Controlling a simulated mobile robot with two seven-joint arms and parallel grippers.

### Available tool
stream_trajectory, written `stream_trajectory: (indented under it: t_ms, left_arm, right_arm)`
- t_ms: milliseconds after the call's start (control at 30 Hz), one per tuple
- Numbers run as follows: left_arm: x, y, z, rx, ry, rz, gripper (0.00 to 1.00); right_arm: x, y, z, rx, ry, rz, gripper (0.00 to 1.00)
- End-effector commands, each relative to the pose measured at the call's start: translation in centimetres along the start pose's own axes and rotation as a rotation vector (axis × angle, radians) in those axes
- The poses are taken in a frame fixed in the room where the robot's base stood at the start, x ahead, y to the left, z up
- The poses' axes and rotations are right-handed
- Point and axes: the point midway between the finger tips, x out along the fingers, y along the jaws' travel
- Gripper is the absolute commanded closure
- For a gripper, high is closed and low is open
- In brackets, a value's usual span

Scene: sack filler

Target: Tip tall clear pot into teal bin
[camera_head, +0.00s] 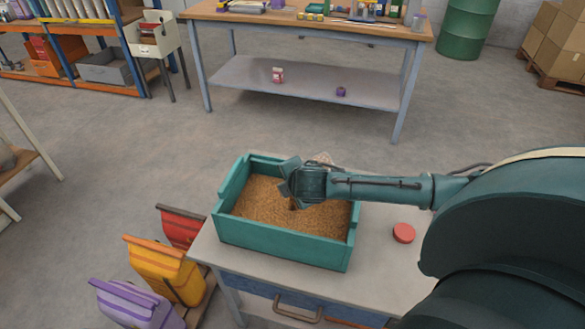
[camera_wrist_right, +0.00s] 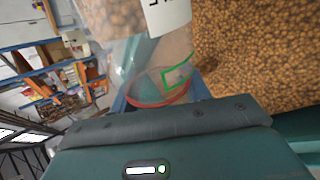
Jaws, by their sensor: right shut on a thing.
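The teal bin (camera_head: 285,243) stands on the small table and holds a bed of brown grains (camera_head: 265,204). My right gripper (camera_head: 300,180) is over the bin, shut on the tall clear pot. In the head view the gripper hides nearly all of the pot; a small clear part (camera_head: 322,159) seems to show behind it. In the right wrist view the clear pot (camera_wrist_right: 128,58) has brown grains inside, a white label and a reddish ring. Its exact tilt is hard to tell. My left gripper is not in view.
A red round lid (camera_head: 403,232) lies on the small table (camera_head: 375,255) right of the bin. Red, yellow (camera_head: 165,270) and purple (camera_head: 135,304) sacks or tubs stand on the left. A workbench (camera_head: 310,22) stands behind, with open floor between.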

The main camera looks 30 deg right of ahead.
Motion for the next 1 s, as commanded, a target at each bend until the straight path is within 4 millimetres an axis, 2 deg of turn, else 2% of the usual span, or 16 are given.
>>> stream_trajectory:
  t_ms: [33, 67, 400, 1000]
  left_arm:
    - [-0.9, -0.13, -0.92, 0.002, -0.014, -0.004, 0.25]
    - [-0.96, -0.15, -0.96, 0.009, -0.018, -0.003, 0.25]
    - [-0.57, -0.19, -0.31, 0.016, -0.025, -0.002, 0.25]
    - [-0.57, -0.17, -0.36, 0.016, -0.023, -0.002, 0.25]
  right_arm:
    - [-0.76, 0.76, -0.23, -0.052, -0.049, -0.002, 0.89]
    - [-0.67, 0.66, -0.3, -0.084, -0.08, -0.003, 0.89]
    - [-0.09, 0.15, -0.6, -0.334, -0.333, 0.0, 0.89]
    - [-0.12, 0.16, -0.52, -0.351, -0.351, 0.001, 0.89]
